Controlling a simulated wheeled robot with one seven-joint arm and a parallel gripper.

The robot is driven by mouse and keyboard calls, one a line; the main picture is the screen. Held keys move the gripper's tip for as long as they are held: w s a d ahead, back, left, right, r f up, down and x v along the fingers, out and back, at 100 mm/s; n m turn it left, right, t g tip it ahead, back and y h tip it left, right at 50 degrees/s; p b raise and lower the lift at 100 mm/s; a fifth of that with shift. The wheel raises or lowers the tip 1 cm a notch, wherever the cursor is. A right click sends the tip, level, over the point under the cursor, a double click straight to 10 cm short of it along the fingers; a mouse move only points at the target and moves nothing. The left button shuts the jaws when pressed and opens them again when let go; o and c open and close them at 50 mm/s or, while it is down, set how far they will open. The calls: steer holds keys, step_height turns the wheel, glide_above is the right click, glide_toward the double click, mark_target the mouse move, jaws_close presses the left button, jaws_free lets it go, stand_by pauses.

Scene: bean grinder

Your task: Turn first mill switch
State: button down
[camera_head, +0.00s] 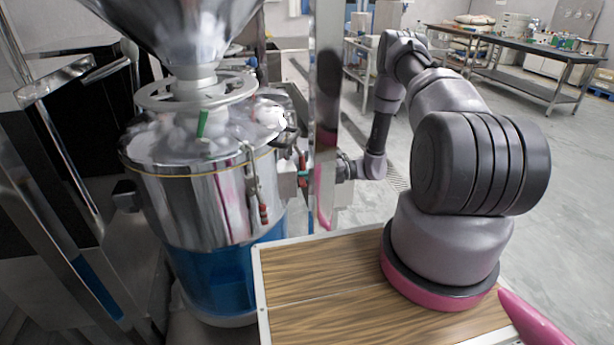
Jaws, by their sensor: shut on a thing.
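The mill is a shiny steel drum (205,205) with a steel funnel (185,30) above it and a blue lower part. On its right side is a small grey box (289,182) with a small red and teal switch (303,163). My arm reaches away from me and then left, behind an upright steel post. My gripper (309,172) is at the switch, small in view and partly covered by the post. It is shut on the switch; the exact finger contact and the switch's angle are hard to make out.
The upright steel post (327,75) stands close to my gripper. Dark steel frames (60,140) stand at the left. A long table (510,75) and a shelf rack (362,75) stand farther back. The grey floor (565,160) at the right is clear.

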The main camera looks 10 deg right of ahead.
steer(key=shift+a+f+m, duration=0.15)
steer(key=shift+a+m, duration=0.05)
steer(key=shift+m, duration=0.6)
steer(key=c, duration=0.9)
jaws_free()
steer(key=d, duration=1.1)
